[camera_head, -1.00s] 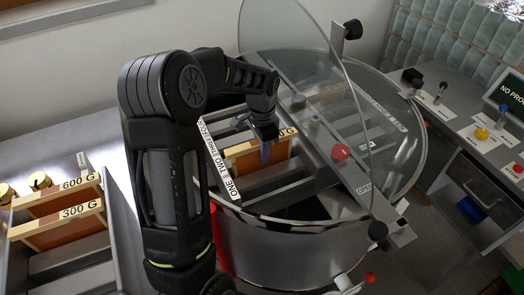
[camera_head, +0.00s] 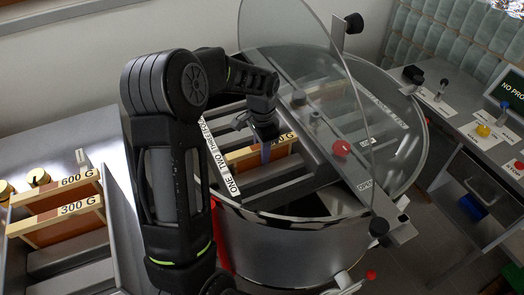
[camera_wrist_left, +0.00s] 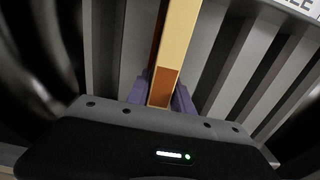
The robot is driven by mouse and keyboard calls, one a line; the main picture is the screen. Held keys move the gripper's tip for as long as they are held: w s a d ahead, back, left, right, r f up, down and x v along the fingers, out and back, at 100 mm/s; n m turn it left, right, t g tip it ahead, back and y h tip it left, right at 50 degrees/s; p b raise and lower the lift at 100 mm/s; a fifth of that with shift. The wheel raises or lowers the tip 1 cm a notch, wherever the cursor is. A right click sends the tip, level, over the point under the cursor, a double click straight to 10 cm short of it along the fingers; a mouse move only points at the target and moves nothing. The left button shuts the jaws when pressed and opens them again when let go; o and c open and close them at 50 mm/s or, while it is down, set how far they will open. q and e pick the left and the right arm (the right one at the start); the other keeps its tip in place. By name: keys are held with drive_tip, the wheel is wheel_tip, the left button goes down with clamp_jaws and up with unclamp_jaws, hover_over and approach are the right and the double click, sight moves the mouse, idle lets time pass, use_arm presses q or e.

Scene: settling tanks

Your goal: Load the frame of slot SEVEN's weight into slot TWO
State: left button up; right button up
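My left gripper (camera_head: 264,140) reaches down into the round steel tank (camera_head: 285,245) and is shut on a wooden frame (camera_head: 243,154). The frame's label ends in "0 G"; my gripper hides the rest. The frame sits low among the slot dividers, its lower part hidden. The slot label strip (camera_head: 217,165) reads ONE, TWO, THREE and further words along the tank's left side. In the left wrist view the frame's top bar (camera_wrist_left: 180,40) lies between the two purple fingers. My right gripper is not in view.
A clear lid (camera_head: 290,50) stands raised over the tank. Frames marked 600 G (camera_head: 75,181) and 300 G (camera_head: 75,208) sit in a rack at left. A side bench (camera_head: 455,110) with knobs and a screen (camera_head: 510,93) stands at right.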

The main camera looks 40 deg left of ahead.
use_arm(q)
drive_tip(key=o, duration=0.3)
drive_tip(key=shift+o, duration=0.2)
drive_tip(key=shift+r+p, duration=0.35)
drive_tip(key=shift+r, duration=0.15)
wheel_tip(320, 180, up, 12)
drive_tip(key=b, duration=0.1)
drive_tip(key=shift+r, duration=0.15)
idle(0.6)
